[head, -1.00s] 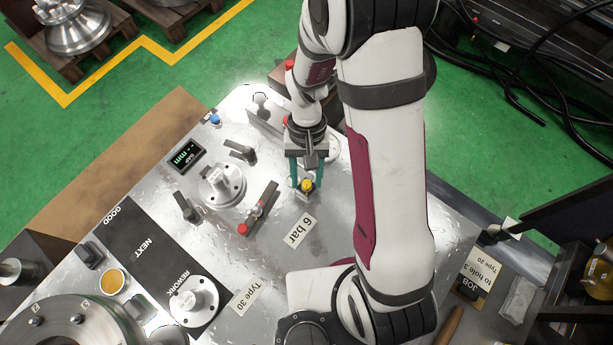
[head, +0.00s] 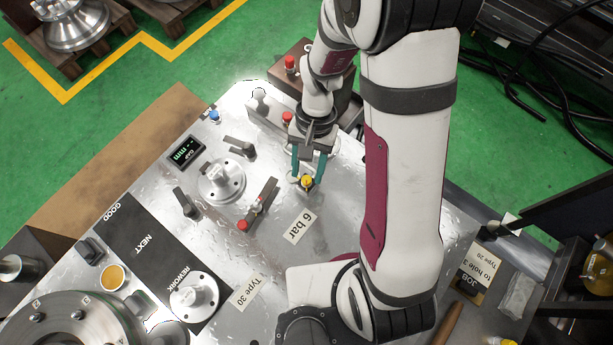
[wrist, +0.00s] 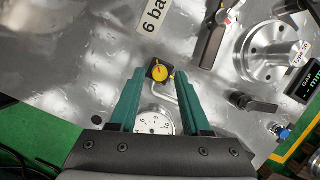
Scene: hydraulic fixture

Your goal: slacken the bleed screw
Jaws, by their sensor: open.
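The bleed screw, as I take it, is a small yellow cap on a dark square block (wrist: 160,73); its yellow top also shows in the head view (head: 308,181). My gripper (head: 307,179) points down over it with its two green fingers apart. In the wrist view the fingertips (wrist: 162,76) stand on either side of the screw, with gaps showing on both sides. How far the tips are above it I cannot tell. A white pressure gauge (wrist: 155,123) lies between the fingers, partly hidden by the gripper body. A thin pipe runs beside the block.
A "6 bar" label (head: 299,227), a red-ended lever (head: 259,204) and a flanged round part (head: 222,181) stand near on the metal plate. A dark lever (head: 239,147) and gap display (head: 186,151) lie further left. Plate around the label is bare.

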